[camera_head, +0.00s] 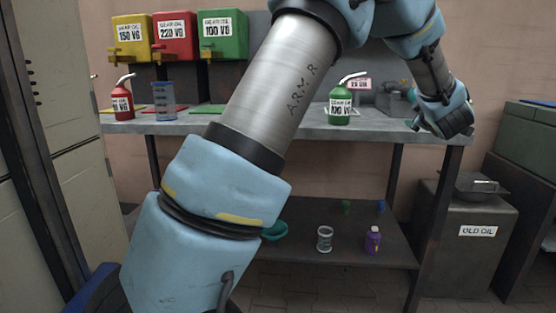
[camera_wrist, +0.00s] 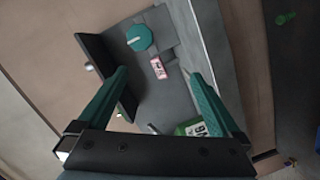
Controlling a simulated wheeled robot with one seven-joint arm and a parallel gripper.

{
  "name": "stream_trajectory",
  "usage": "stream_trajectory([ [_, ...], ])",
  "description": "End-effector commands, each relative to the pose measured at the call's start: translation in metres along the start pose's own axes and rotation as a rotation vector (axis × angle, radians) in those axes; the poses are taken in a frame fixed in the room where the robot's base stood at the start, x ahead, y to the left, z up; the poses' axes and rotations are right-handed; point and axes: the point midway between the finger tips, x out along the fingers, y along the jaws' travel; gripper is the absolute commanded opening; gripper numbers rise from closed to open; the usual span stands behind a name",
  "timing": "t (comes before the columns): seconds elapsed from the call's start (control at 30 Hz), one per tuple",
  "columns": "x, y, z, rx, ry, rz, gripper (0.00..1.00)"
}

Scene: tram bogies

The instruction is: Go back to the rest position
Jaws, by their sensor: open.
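My gripper (camera_wrist: 155,72) shows in the wrist view as two green fingers spread wide apart, with nothing between them. It is above the workbench, whose grey top (camera_head: 290,126) runs across the head view. In the head view my arm crosses the middle and bends down to the wrist (camera_head: 445,112) over the bench's right end; the fingers cannot be made out there. Beyond the fingers, the wrist view shows a pink-and-white label (camera_wrist: 158,68) and a teal octagonal part (camera_wrist: 139,37) on a grey surface. A green labelled container (camera_wrist: 192,130) is partly hidden near the right finger.
Yellow (camera_head: 132,38), red (camera_head: 174,37) and green (camera_head: 222,34) gear oil tanks stand at the back left. An old oil bin (camera_head: 466,231) stands right.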

Motion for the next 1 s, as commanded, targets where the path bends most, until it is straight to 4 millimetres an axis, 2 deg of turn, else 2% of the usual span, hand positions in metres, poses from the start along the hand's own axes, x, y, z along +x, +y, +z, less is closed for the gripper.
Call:
stream_trajectory([
  [0.03, 0.003, -0.012, -0.014, 0.039, -0.022, -0.014, 1.00],
  [0.17, 0.003, -0.050, -0.041, 0.168, -0.121, -0.065, 1.00],
  [0.27, -0.005, -0.092, -0.066, 0.285, -0.217, -0.128, 1.00],
  [0.37, -0.028, -0.147, -0.096, 0.413, -0.338, -0.219, 1.00],
  [0.5, -0.081, -0.227, -0.133, 0.562, -0.521, -0.369, 1.00],
  [0.57, -0.109, -0.258, -0.147, 0.610, -0.599, -0.433, 1.00],
  [0.6, -0.129, -0.277, -0.155, 0.639, -0.651, -0.475, 1.00],
  [0.7, -0.177, -0.317, -0.172, 0.691, -0.770, -0.571, 1.00],
  [0.8, -0.221, -0.347, -0.185, 0.723, -0.871, -0.650, 1.00],
  [1.0, -0.298, -0.387, -0.203, 0.751, -1.039, -0.775, 1.00],
])
